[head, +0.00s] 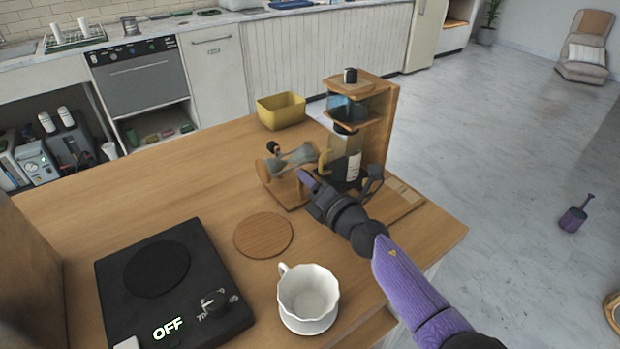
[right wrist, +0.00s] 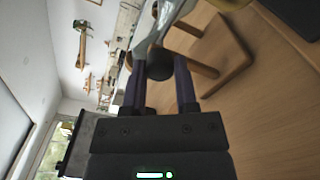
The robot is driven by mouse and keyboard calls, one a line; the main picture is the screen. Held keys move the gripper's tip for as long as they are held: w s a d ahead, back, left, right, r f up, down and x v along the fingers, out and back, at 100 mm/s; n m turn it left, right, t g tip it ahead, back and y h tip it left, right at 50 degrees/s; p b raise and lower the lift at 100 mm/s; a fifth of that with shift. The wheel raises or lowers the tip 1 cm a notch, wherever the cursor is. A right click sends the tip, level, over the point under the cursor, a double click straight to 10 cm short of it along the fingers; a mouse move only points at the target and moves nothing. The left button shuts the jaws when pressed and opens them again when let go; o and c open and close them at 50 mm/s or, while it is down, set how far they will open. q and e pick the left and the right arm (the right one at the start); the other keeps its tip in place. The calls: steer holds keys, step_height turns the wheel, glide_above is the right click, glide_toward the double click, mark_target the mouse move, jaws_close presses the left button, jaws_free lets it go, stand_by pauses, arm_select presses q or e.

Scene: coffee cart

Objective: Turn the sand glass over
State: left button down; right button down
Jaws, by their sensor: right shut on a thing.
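The sand glass (head: 290,158) sits in a wooden stand at the middle of the table, with its glass bulbs lying nearly sideways. A black knob (head: 273,147) shows on its far side. My right gripper (head: 308,184) is at the near side of the stand. In the right wrist view its two fingers (right wrist: 159,88) are shut on a dark round knob (right wrist: 158,66) of the sand glass, with the glass (right wrist: 150,40) just beyond. The gripper hides part of the stand in the head view. My left gripper is not in view.
A wooden coffee dripper stand (head: 380,115) with a bottle is close to the right of the sand glass. A yellow bin (head: 281,110) is behind. The table's left rear is clear.

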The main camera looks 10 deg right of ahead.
steer(key=m+p, duration=0.1)
steer(key=m, duration=0.4)
steer(key=shift+r+m, duration=0.1)
steer(key=shift+m, duration=0.2)
arm_select(q)
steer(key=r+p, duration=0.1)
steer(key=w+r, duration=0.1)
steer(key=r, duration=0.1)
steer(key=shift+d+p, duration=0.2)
steer(key=shift+p, duration=0.2)
arm_select(e)
steer(key=m, duration=0.4)
steer(key=shift+m, duration=0.4)
steer(key=shift+c, duration=2)
jaws_free()
steer(key=p+v, duration=0.3)
steer(key=v, duration=0.6)
steer(key=shift+s+d, duration=0.1)
steer(key=shift+s, duration=0.2)
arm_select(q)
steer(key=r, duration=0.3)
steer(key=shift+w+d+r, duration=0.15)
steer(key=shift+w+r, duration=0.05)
arm_select(e)
steer(key=shift+s+d, duration=0.1)
steer(key=shift+s, duration=0.1)
